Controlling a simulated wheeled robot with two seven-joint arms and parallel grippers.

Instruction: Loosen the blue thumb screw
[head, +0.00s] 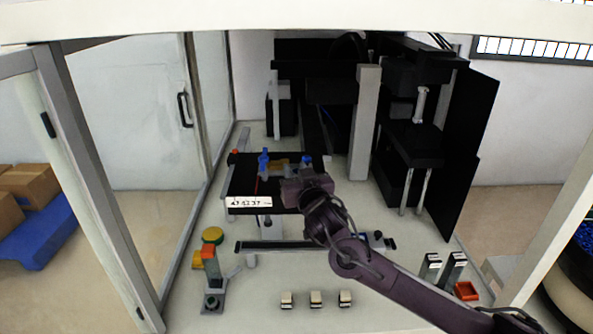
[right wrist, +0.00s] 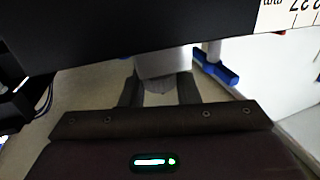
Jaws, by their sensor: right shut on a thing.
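In the head view, my right gripper (head: 295,190) is at the front right of the black plate (head: 245,175), its fingertips hard to make out. In the right wrist view, my right gripper (right wrist: 158,90) has its two fingers on either side of a grey, rounded, ridged piece (right wrist: 158,86) below a pale block. A blue T-shaped handle (right wrist: 216,68) hangs from a pale stem to the right, apart from the fingers. In the head view, blue parts stand on the plate, one at the left (head: 263,162) and one at the right (head: 306,160). Which one is the thumb screw I cannot tell.
A white scale label (head: 248,202) is on the plate's front. A black rail (head: 285,246) lies in front. Several small blocks (head: 316,299), a red bin (head: 466,291) and a post with a yellow disc (head: 213,236) stand on the pale bench. Tall black machinery (head: 410,140) fills the back right.

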